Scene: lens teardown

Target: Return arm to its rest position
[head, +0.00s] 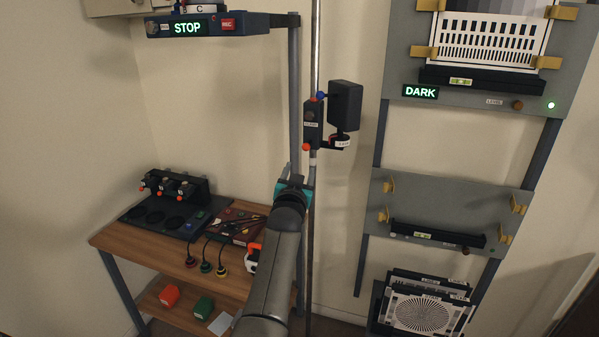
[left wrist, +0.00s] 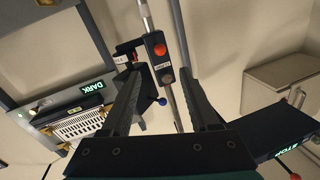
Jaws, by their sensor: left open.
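My left arm (head: 273,265) reaches up from the bottom middle of the head view. My left gripper (head: 292,182) is at its end, seen from behind, just below and left of the clamp (head: 312,122) on the vertical pole. In the left wrist view my left gripper (left wrist: 162,82) has its two dark fingers spread apart, with nothing visibly held. The right gripper does not show.
A black box (head: 345,105) sits beside the clamp. The STOP panel (head: 225,27) is at upper left. A wooden bench (head: 120,240) with tools stands lower left. A grey rack with a DARK sign (head: 420,92) and chart plates (head: 425,312) is on the right.

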